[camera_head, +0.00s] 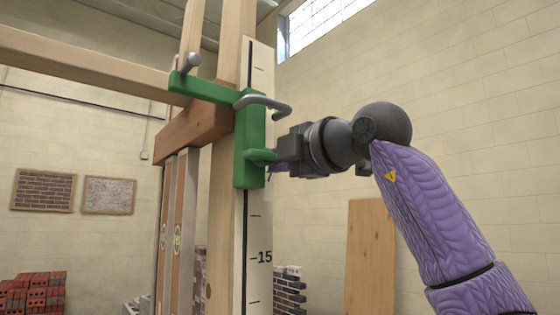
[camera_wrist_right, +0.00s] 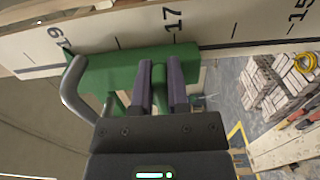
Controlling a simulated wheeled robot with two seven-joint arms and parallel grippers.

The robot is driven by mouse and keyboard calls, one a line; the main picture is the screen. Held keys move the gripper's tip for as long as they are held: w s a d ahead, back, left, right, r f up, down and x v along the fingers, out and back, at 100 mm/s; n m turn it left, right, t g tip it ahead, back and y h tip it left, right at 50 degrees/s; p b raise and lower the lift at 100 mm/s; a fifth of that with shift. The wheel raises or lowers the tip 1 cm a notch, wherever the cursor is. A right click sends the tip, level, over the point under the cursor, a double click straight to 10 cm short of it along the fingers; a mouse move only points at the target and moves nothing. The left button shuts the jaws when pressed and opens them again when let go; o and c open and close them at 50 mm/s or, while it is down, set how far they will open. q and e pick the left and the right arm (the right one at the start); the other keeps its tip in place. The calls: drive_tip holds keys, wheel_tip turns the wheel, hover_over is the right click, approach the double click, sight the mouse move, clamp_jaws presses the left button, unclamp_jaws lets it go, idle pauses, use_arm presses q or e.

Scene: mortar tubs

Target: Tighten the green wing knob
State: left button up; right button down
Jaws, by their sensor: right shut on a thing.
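The green wing knob (camera_head: 262,156) sticks out from the lower part of a green bracket (camera_head: 248,125) on an upright post with a white graduated scale (camera_head: 256,230). My right gripper (camera_head: 276,162) reaches it from the right and is shut on it. In the right wrist view the knob (camera_wrist_right: 159,77) lies between the two purple fingers of my gripper (camera_wrist_right: 161,85), with the bracket (camera_wrist_right: 110,72) behind. The fingertips are hard to make out in the head view. A bent grey handle (camera_head: 270,103) passes across the bracket above the knob. My left gripper is out of view.
Wooden beams (camera_head: 85,65) run left from the post. Two spirit levels (camera_head: 178,235) stand below. Red bricks (camera_head: 33,293) are stacked at lower left, and a wooden board (camera_head: 370,255) leans on the back wall.

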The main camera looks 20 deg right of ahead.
idle(0.4)
drive_tip(key=c, duration=0.6)
unclamp_jaws()
drive_tip(key=shift+d, duration=0.1)
drive_tip(key=b+v, duration=0.4)
drive_tip(key=v, duration=0.6)
